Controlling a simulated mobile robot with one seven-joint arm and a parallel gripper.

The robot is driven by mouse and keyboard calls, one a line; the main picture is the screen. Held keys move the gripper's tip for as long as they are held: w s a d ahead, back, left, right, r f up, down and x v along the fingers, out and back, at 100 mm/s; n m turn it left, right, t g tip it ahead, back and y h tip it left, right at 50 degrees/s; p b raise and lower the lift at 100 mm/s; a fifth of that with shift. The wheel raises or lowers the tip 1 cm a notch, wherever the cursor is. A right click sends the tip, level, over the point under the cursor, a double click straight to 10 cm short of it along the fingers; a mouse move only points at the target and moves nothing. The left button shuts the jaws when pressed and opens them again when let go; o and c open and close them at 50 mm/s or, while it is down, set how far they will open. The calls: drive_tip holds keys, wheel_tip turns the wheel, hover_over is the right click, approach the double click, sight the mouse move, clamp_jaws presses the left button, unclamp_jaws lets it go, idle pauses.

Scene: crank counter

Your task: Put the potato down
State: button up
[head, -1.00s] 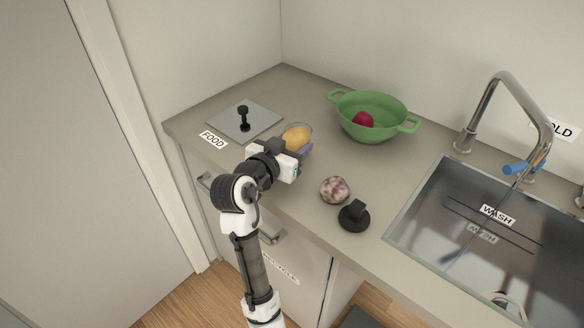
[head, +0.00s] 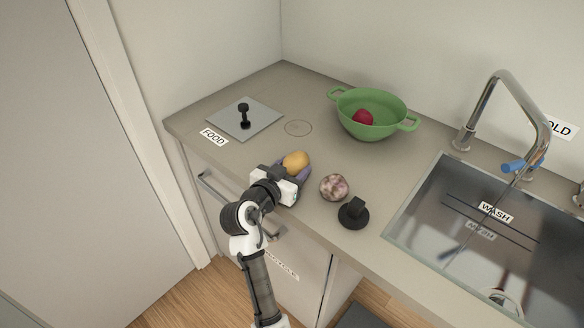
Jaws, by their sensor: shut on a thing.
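The potato (head: 296,161) is yellow-orange and rounded. My gripper (head: 293,170) is shut on it over the front part of the counter. The gripper body hides the potato's near side. I cannot tell whether the potato touches the counter top (head: 240,158).
A thin circle outline (head: 298,128) is bare on the counter behind my gripper. A speckled round thing (head: 334,187) and a black knob (head: 354,213) are close on the right. A green colander (head: 371,132) holds a red thing (head: 362,118). A square plate (head: 262,120) with a black handle is back left.

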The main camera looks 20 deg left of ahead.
drive_tip(key=o, duration=1)
drive_tip(key=shift+p, duration=0.3)
